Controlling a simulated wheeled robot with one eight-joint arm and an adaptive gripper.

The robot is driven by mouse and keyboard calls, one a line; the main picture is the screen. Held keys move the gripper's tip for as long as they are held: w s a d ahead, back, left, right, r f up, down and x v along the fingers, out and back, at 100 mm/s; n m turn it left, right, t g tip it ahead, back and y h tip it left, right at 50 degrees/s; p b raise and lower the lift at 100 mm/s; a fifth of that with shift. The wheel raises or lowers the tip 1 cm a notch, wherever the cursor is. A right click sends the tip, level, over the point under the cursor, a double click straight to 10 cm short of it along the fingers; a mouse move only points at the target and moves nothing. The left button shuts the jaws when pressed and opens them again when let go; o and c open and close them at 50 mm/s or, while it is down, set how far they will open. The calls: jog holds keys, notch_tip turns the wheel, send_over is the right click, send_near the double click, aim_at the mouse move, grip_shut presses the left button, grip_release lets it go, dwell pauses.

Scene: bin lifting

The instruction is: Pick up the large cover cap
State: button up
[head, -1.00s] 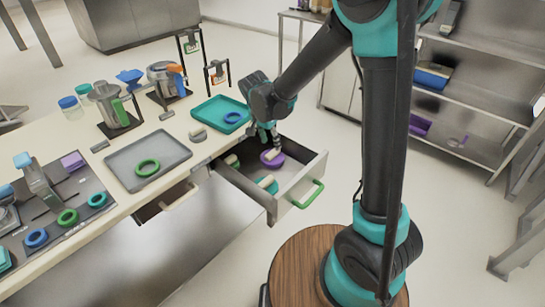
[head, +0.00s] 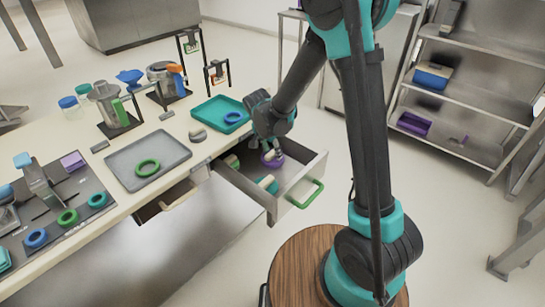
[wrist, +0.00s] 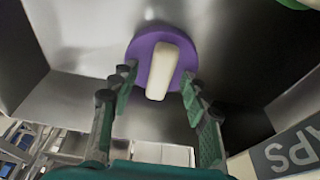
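A purple round cap with a cream bar handle, which looks like the large cover cap, lies in the open drawer (head: 247,197). The purple cap (head: 279,162) is partly hidden by my gripper (head: 269,146) in the head view. In the wrist view the purple cap (wrist: 143,50) is ahead of my gripper (wrist: 158,74). My fingers are spread, one on each side of the cream handle. They are not closed on it, and I cannot tell whether they touch the cap. A teal cap (head: 272,187) and a green cap (head: 232,161) with cream handles also lie in the drawer.
The drawer walls stand close around my gripper; its front has a green handle (head: 305,195). A teal tray (head: 207,124) with a blue ring and a grey tray (head: 125,162) with a green ring are on the counter at left.

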grip_shut()
jog(key=shift+r, duration=0.15)
